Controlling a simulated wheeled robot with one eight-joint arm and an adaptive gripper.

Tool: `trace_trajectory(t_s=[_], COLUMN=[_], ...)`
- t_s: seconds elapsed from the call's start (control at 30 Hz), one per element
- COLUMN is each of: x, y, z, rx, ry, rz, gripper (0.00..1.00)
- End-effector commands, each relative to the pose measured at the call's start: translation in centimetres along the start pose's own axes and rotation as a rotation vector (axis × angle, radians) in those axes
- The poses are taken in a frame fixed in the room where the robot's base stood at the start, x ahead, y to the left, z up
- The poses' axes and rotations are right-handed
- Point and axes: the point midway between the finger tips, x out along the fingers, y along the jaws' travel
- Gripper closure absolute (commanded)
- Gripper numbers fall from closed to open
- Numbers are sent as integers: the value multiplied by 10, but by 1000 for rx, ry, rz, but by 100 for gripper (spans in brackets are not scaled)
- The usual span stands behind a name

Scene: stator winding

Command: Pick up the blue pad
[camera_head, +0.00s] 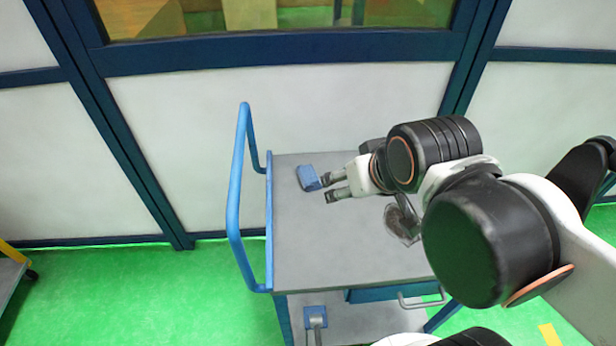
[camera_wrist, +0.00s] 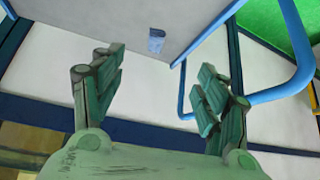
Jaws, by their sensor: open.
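The blue pad (camera_head: 309,178) lies on the grey top of the cart (camera_head: 315,260), near its far left corner. In the wrist view the pad (camera_wrist: 156,40) shows ahead of my gripper, between the lines of the two fingers and apart from them. My gripper (camera_head: 329,188) is open, with its fingertips close to the right of the pad in the head view. In the wrist view my gripper (camera_wrist: 162,70) has its fingers spread wide with nothing between them. Whether the fingertips are level with the pad or above it, I cannot tell.
A blue tubular handle (camera_head: 236,190) rises along the cart's left side, near the pad. A dark grey object (camera_head: 402,222) lies on the cart top below my arm. A white panelled wall (camera_head: 190,130) with blue frames stands behind. The front left cart top is clear.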

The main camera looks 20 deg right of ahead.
Motion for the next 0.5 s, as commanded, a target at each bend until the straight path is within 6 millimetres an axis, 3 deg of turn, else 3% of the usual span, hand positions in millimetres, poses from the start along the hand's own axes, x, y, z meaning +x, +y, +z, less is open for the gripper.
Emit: trace_trajectory(t_s=[0.27,0.5], x=[2,18], y=[0,0], z=[-4,-31], rx=[-1,-5], ry=[-4,-33], rz=[0,-2], gripper=[28,28])
